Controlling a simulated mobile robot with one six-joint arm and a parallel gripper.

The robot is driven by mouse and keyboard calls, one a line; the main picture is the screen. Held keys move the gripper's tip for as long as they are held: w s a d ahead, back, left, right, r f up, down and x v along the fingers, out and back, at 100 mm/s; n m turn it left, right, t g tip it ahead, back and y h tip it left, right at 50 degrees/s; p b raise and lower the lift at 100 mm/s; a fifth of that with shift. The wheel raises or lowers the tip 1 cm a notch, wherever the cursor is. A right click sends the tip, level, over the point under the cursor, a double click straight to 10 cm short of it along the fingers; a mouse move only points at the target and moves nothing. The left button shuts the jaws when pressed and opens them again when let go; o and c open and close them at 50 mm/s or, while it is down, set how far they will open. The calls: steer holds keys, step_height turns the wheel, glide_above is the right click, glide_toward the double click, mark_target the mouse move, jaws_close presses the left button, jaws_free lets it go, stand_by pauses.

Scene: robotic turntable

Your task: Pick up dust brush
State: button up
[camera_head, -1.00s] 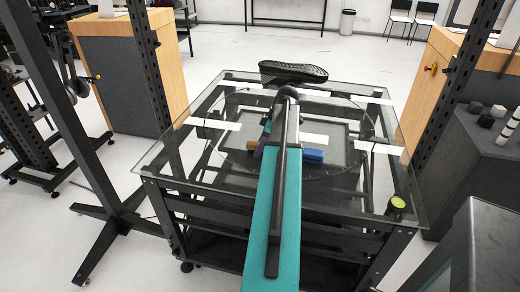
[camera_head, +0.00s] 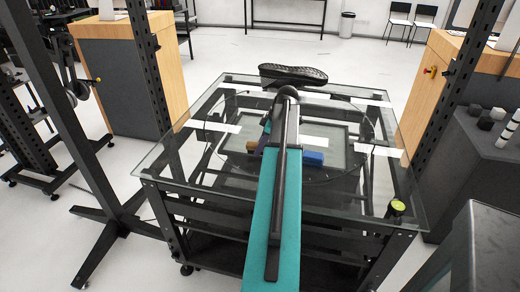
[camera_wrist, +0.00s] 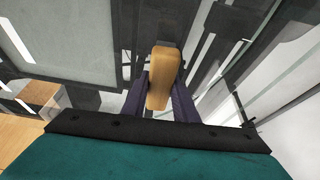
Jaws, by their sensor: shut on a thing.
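The dust brush shows as a light brown wooden piece (camera_wrist: 163,78) in the middle of the wrist view. My gripper (camera_wrist: 160,97) has dark purple fingers on both sides of it and is shut on it. In the head view, a small brown part (camera_head: 252,147) shows just left of my teal arm, over the glass turntable (camera_head: 232,158). My arm hides most of the gripper there. A blue block (camera_head: 313,157) shows just right of the arm; I cannot tell whether it belongs to the brush.
A black shoe-sole-shaped object (camera_head: 293,75) lies at the table's far edge. The glass table (camera_head: 165,160) has white strips and a yellow-green knob (camera_head: 397,207) at front right. Dark uprights stand left and right. Wooden-sided cabinets (camera_head: 170,60) stand behind.

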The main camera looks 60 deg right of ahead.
steer(key=shift+r, duration=0.75)
steer(key=shift+s+r+b, duration=0.45)
steer(key=shift+r+b, duration=0.05)
steer(key=shift+r, duration=0.15)
steer(key=s+b, duration=0.1)
steer(key=s, duration=0.4)
steer(key=s+r, duration=0.1)
steer(key=s, duration=0.4)
steer(key=s+b, duration=0.1)
steer(key=s, duration=0.4)
steer(key=shift+d+r+b, duration=0.25)
steer(key=shift+d+b, duration=0.05)
steer(key=shift+d, duration=0.05)
